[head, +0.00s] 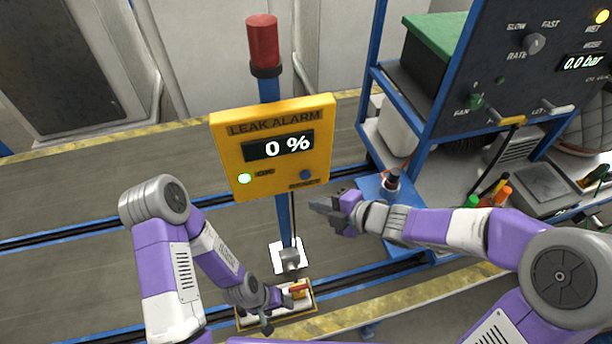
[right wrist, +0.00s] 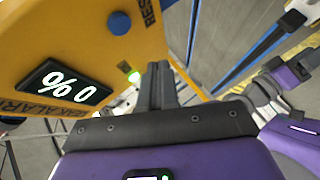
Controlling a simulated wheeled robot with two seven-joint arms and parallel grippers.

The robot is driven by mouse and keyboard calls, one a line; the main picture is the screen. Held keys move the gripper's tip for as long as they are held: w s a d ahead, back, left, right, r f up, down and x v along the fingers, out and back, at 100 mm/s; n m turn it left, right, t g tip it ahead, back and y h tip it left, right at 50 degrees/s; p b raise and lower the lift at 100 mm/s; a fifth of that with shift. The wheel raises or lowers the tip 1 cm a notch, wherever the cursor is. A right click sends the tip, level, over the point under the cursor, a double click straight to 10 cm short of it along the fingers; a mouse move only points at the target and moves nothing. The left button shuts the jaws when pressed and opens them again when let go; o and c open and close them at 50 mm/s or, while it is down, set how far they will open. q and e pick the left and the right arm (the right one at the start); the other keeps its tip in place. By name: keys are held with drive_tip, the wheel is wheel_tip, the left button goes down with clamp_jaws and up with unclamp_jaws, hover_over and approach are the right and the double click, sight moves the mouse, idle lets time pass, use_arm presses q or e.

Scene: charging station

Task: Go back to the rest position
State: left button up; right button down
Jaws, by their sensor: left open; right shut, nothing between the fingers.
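My left gripper (head: 268,311) is low in the head view, open, at the left part of a yellow-edged tray (head: 313,303). A small red and yellow piece (head: 298,291) on the tray is just right of its fingers. I cannot tell whether they touch. My right gripper (head: 318,205) is shut and empty, just below the right corner of the yellow leak alarm box (head: 222,143). In the right wrist view its closed fingers (right wrist: 158,85) point toward the box's lower edge. The alarm shows 0 %, with a green lamp lit and a blue reset button (head: 305,174).
A red beacon (head: 262,40) tops the blue post (head: 284,218). To the right, a blue-framed bench (head: 408,180) carries a dark control panel (head: 510,70) reading 0.0 bar, and several coloured-handled tools. Blue rails (head: 60,235) cross the floor. Floor at the left is clear.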

drive_tip(key=s+d+f+m+g+h+b, duration=0.1)
drive_tip(key=d+f+m+h+b, duration=0.1)
drive_tip(key=f+m, duration=0.75)
drive_tip(key=s+d+f+m+h+b, duration=0.1)
drive_tip(key=d+f+m+h+b, duration=0.15)
drive_tip(key=f+m, duration=0.7)
use_arm(q)
wheel_tip(320, 180, down, 8)
drive_tip(key=b, duration=0.3)
drive_tip(key=shift+r, duration=0.2)
use_arm(e)
drive_tip(key=s+d+f+m+g+h, duration=0.1)
drive_tip(key=s+f+m, duration=0.3)
drive_tip(key=f, duration=0.6)
drive_tip(key=s+d+f+m+g+h, duration=0.1)
drive_tip(key=s+d+f+m+g, duration=0.2)
drive_tip(key=s+f, duration=0.6)
drive_tip(key=f+m+g, duration=0.1)
drive_tip(key=m, duration=0.1)
drive_tip(key=shift+s+f+m, duration=0.25)
drive_tip(key=shift+f+m, duration=0.05)
drive_tip(key=shift+f, duration=0.1)
use_arm(q)
drive_tip(key=shift+c, duration=0.2)
